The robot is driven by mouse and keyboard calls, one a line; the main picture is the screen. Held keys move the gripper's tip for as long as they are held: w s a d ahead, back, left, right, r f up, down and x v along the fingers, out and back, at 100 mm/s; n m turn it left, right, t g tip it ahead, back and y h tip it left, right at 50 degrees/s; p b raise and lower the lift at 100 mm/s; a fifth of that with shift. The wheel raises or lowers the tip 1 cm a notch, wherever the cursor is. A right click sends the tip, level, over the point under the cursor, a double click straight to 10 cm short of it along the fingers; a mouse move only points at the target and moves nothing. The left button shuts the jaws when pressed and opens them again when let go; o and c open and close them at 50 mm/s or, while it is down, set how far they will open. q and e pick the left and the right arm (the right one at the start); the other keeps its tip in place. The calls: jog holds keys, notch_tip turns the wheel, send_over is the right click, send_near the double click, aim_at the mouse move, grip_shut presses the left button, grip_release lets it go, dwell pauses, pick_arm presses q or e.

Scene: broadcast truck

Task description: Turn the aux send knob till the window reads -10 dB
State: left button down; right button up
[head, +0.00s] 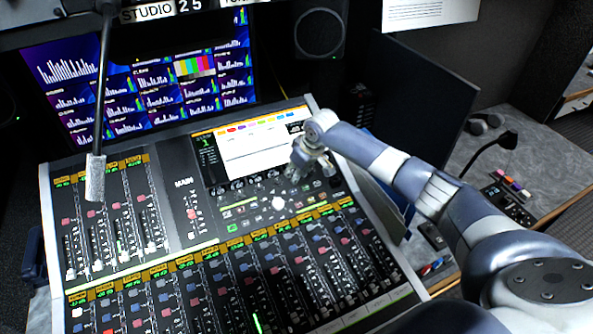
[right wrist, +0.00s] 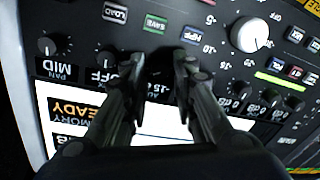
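In the head view my right gripper (head: 308,172) reaches down to the top right of the mixing console, beside its screen (head: 256,148). In the right wrist view, its picture upside down, the right gripper (right wrist: 161,66) has one finger on each side of a dark knob (right wrist: 160,62). Whether the fingers press on the knob I cannot tell. Below the knob, between the fingers, a small dark window (right wrist: 155,88) shows what looks like -15; its ends are hidden by the fingers. My left gripper is in neither view.
A large white knob (right wrist: 250,35) with dB marks sits close by on the panel; other small knobs, such as the PAN knob (right wrist: 47,46), flank the gripper. A microphone (head: 95,178) hangs at left. A dark panel (head: 415,110) stands behind my right arm.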

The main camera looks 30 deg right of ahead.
jog(key=shift+f, duration=0.35)
jog(key=shift+w, duration=0.1)
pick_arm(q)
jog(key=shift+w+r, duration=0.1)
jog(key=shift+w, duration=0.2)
pick_arm(e)
grip_shut()
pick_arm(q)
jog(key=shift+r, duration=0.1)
pick_arm(e)
jog(key=m+p, duration=0.2)
jog(key=shift+r+m+p, duration=0.1)
jog(key=shift+m+p, duration=0.2)
jog(key=shift+p, duration=0.1)
jog(key=shift+m+p, duration=0.8)
jog(key=shift+m, duration=0.1)
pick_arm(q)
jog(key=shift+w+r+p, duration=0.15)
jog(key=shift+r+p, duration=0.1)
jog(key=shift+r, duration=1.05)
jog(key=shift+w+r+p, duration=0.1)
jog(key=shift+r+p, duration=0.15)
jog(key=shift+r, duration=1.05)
pick_arm(e)
jog(key=shift+m, duration=0.8)
